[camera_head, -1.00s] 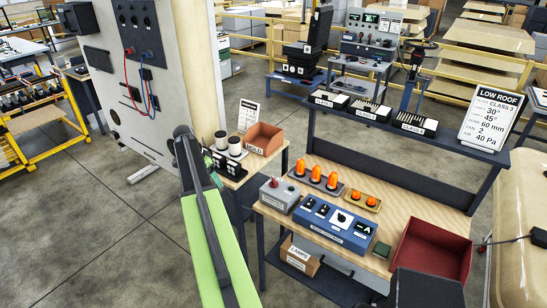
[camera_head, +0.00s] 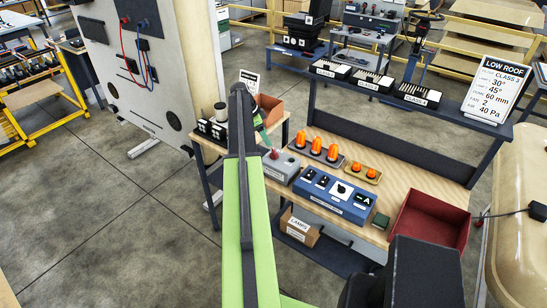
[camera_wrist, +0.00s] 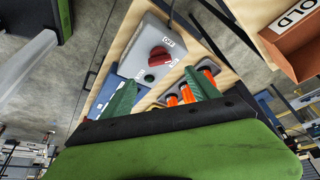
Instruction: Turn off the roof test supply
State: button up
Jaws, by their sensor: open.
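A small grey box (camera_head: 281,168) with a red knob (camera_head: 274,154) stands at the left end of the wooden bench. In the wrist view the grey box (camera_wrist: 146,50) shows the red rotary knob (camera_wrist: 158,56), small white labels and a dark round button (camera_wrist: 149,78). In the head view my arm hides most of the gripper, just left of and above the box.
A blue switch panel (camera_head: 334,195) stands right of the grey box. Orange beacons (camera_head: 316,146) stand behind on a tray. A red bin (camera_head: 428,220) is at the right, and a brown bin (camera_head: 270,110) on the side table. A LOW ROOF sign (camera_head: 492,97) stands behind.

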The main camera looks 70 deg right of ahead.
aim_at(274, 151)
jog(key=b+x, duration=0.7)
jog(key=x, duration=0.3)
jog(key=shift+b, duration=0.3)
jog(key=shift+r, duration=0.15)
jog(key=shift+c, duration=0.2)
jog(key=c, duration=1.2)
jog(key=shift+d, duration=0.25)
jog(key=shift+c, duration=0.7)
jog(key=shift+a, duration=0.2)
jog(key=n, duration=0.1)
jog(key=n+h, duration=0.1)
jog(key=n, duration=0.1)
jog(key=shift+s+a+t, duration=0.1)
jog(key=shift+a+t, duration=0.05)
jog(key=shift+t, duration=0.15)
jog(key=n+t, duration=0.1)
jog(key=n, duration=0.4)
jog(key=shift+s+t+h, duration=0.15)
jog(key=shift+t+h, duration=0.25)
